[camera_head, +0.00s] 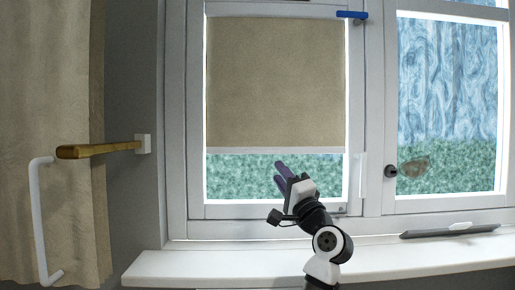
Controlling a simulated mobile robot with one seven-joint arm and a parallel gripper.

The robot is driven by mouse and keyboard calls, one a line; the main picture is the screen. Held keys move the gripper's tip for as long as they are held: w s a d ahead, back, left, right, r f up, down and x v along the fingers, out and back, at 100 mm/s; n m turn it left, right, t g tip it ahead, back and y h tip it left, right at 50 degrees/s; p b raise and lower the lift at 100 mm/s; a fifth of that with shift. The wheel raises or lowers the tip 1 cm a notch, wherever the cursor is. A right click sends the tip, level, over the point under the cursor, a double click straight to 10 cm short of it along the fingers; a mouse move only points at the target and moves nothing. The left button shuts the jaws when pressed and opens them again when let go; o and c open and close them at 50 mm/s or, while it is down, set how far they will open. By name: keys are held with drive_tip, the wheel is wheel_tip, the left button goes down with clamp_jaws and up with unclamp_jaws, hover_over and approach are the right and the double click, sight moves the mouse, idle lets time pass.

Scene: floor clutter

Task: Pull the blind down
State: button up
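The beige blind (275,85) covers the upper part of the left window pane. Its pale bottom bar (270,150) hangs a little above the lower frame, and a strip of green shows below it. My gripper (281,170) points up and to the left in front of that strip, its dark purple fingers just below the bar in the picture. Whether the fingers touch the bar or stand in front of it cannot be told. The gap between the fingers is too small to read. No blind fabric shows between them.
A white windowsill (210,264) runs below the window. A wooden rod (98,149) and a white handle (39,215) are at the left beside a beige curtain (50,100). A dark grey flat object (450,230) lies at the right of the sill. A dark knob (390,171) sits on the right window frame.

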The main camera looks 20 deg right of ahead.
sight(263, 152)
drive_tip(key=p+x, duration=0.3)
drive_tip(key=x, duration=0.6)
drive_tip(key=shift+w+a+r+p, duration=0.25)
drive_tip(key=shift+r+p, duration=0.1)
drive_tip(key=shift+w+a+r, duration=0.1)
drive_tip(key=shift+w, duration=0.35)
clamp_jaws()
